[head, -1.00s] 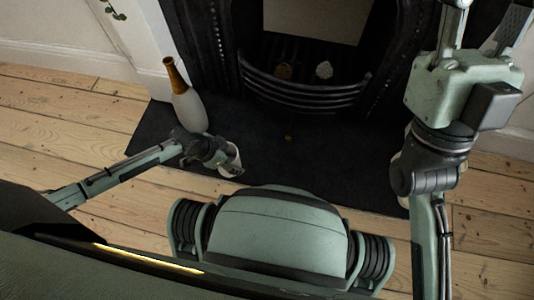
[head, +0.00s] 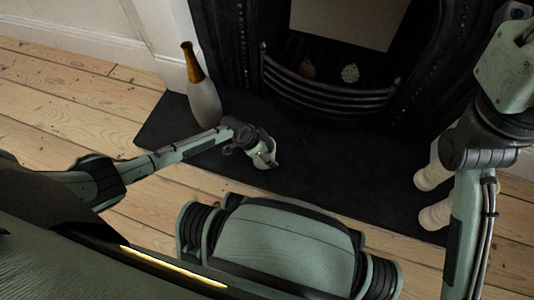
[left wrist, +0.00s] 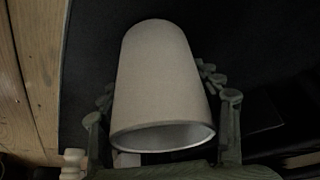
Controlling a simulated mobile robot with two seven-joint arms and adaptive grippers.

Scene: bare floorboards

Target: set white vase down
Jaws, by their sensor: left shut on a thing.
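The white vase (left wrist: 160,85) is a plain tapered vessel between the two fingers of my left gripper (left wrist: 158,95) in the left wrist view, its open rim towards the camera. In the head view my left gripper (head: 258,152) is low over the dark hearth, with the vase (head: 268,158) partly hidden by it. The gripper is shut on the vase. I cannot tell whether the vase's base touches the hearth. My right arm rises at the right edge of the head view; its gripper is mostly cut off at the upper right, its fingers unclear.
A grey-white bottle-shaped vase with a golden neck (head: 203,98) stands on the hearth's left. Two pale turned objects (head: 430,176) (head: 436,215) are at the right, beside my right arm. The fireplace grate (head: 330,98) is behind. The dark hearth's middle (head: 345,170) is clear.

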